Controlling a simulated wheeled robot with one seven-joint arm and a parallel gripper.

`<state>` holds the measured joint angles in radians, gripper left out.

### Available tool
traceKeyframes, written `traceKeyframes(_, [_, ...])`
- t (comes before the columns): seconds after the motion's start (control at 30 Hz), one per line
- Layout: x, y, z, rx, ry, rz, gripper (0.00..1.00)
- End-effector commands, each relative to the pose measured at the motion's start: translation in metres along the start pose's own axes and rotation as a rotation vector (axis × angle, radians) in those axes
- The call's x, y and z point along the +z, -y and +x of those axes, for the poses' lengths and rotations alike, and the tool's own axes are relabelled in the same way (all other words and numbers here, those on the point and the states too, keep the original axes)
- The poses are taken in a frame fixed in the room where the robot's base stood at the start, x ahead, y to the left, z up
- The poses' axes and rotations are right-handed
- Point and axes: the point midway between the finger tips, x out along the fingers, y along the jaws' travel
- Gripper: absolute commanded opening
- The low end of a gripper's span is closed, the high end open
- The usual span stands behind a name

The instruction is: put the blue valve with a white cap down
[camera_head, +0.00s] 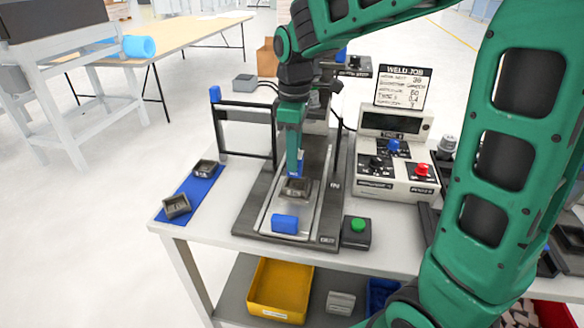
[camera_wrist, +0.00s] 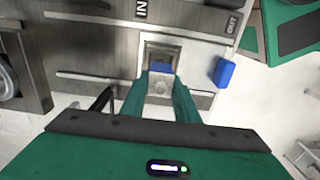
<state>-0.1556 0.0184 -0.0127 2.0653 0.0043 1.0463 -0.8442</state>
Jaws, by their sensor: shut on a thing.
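My gripper (camera_head: 294,168) points down over the bed of the machine on the table. It is shut on the blue valve with a white cap, which shows as a small blue part (camera_head: 300,158) beside the fingers. In the wrist view the blue valve (camera_wrist: 161,67) and its pale cap sit between the green fingers (camera_wrist: 160,95). Just below is a small grey square holder (camera_head: 296,188) on the light plate of the bed. The fingers hide much of the valve, and I cannot tell whether it touches the holder.
A blue block (camera_head: 285,224) lies on the plate in front of the holder. Two grey holders (camera_head: 176,206) (camera_head: 206,168) sit on a blue mat (camera_head: 190,190) at left. A control box (camera_head: 397,160) and a green button box (camera_head: 357,232) stand at right. A black frame (camera_head: 247,130) rises behind.

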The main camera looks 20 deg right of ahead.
Motion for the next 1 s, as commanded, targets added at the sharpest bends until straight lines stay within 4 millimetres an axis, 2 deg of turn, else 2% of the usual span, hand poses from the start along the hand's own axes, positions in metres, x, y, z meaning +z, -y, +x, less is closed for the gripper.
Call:
traceKeyframes(0.4, [0.002,-0.003,0.041,-0.001,0.0,0.001,0.05])
traceKeyframes(0.77, [0.002,-0.003,0.043,0.0,0.0,0.001,0.05])
traceKeyframes(0.8, [0.002,-0.003,0.044,0.001,-0.001,0.001,0.32])
traceKeyframes(0.87, [0.002,-0.003,0.043,0.001,-0.001,0.002,0.46])
traceKeyframes(1.0, [0.002,-0.003,0.043,0.001,-0.001,0.002,0.46])
